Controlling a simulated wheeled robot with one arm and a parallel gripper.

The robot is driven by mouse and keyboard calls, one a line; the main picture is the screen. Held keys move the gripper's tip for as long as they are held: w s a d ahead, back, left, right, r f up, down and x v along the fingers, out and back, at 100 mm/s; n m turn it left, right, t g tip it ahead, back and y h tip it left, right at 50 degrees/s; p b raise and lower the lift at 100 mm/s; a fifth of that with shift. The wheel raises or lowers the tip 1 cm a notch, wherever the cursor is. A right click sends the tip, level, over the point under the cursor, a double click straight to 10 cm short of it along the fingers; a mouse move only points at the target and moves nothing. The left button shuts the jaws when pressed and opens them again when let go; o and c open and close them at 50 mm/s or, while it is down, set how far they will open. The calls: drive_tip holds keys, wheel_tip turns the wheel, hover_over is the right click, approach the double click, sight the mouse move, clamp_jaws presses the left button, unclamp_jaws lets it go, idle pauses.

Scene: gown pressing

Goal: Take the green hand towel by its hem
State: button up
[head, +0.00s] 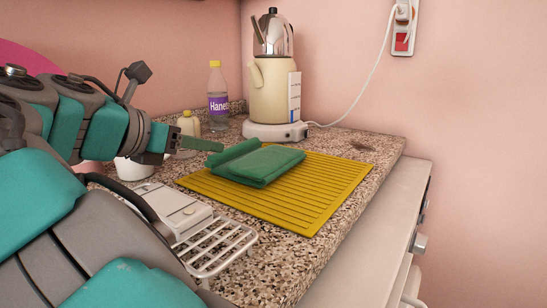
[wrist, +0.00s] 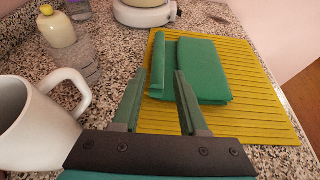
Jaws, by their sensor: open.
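The green hand towel (head: 262,165) lies folded on the ribbed yellow mat (head: 310,215), with a rolled or folded edge along its left side. It also shows in the wrist view (wrist: 205,72), ahead of my fingers and slightly right. My gripper (wrist: 155,88) is open and empty, its two green fingers pointing at the towel's near left part. In the head view my gripper (head: 205,144) is at the towel's left, seen edge-on. I cannot tell whether the fingertips touch the towel. The towel's underside is hidden.
A white wire rack (head: 215,245) lies at the front left. The mat's right side is clear.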

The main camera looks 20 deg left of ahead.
sight(229, 147)
drive_tip(key=x, duration=0.7)
drive_tip(key=shift+w+b, duration=0.2)
drive_tip(key=shift+b, duration=0.15)
drive_tip(key=shift+c, duration=0.3)
clamp_jaws()
